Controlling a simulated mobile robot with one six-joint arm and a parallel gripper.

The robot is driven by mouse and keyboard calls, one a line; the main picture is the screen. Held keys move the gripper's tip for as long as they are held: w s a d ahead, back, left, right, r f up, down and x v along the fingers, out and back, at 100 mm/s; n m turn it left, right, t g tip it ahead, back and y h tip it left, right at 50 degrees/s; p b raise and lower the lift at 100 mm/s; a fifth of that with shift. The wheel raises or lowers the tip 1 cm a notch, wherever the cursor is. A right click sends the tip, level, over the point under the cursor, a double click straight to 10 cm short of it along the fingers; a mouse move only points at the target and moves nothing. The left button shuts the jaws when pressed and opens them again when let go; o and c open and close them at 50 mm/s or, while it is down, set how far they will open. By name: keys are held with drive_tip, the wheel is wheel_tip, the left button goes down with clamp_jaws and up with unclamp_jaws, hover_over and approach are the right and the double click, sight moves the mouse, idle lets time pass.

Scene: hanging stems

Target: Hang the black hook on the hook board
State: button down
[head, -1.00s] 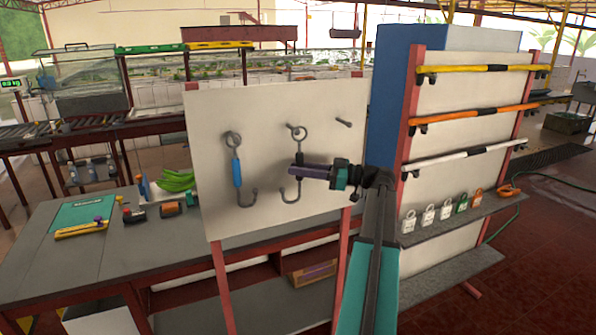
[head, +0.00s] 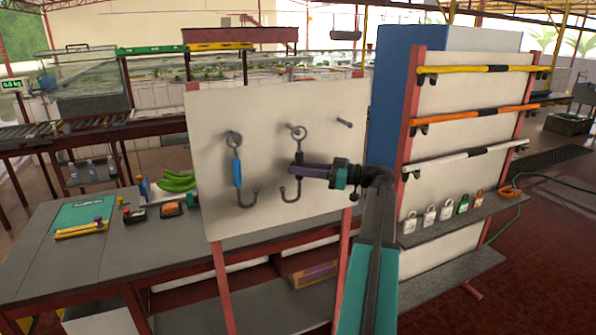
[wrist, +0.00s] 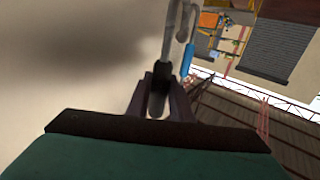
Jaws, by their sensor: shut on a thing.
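The hook board (head: 270,205) is a pale upright panel with pegs along its upper part. The black hook (head: 298,160) is at the board's middle peg, its ring (head: 299,132) up at that peg and its curved end (head: 288,194) down. I cannot tell for sure whether the ring is around the peg or just in front of it. My gripper (head: 296,170) reaches in from the right and is shut on the hook's dark shank. In the wrist view the fingers (wrist: 160,98) close on the black grip (wrist: 158,88). A blue-gripped hook (head: 237,172) hangs on the left peg. The right peg (head: 344,123) is bare.
A grey table (head: 90,255) with tools and green bananas (head: 177,181) stands at the left, behind the board. A rack (head: 465,110) with yellow, orange and white bars stands close on the right. Padlocks (head: 430,217) stand on its shelf.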

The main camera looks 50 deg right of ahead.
drive_tip(key=shift+w+d+b, duration=0.25)
drive_tip(key=shift+w+b, duration=0.3)
drive_tip(key=shift+w, duration=0.1)
drive_tip(key=shift+w+d+b, duration=0.25)
drive_tip(key=shift+w+b, duration=0.25)
drive_tip(key=shift+w, duration=0.1)
drive_tip(key=shift+w+d+b, duration=0.25)
drive_tip(key=shift+w+b, duration=0.3)
drive_tip(key=shift+w, duration=0.1)
idle(2.9)
drive_tip(key=shift+w+f+b, duration=0.1)
drive_tip(key=shift+f+b, duration=0.3)
drive_tip(key=shift+b, duration=0.4)
idle(0.7)
idle(0.4)
drive_tip(key=c, duration=1.5)
unclamp_jaws()
drive_tip(key=shift+r, duration=0.1)
drive_tip(key=shift+d, duration=0.1)
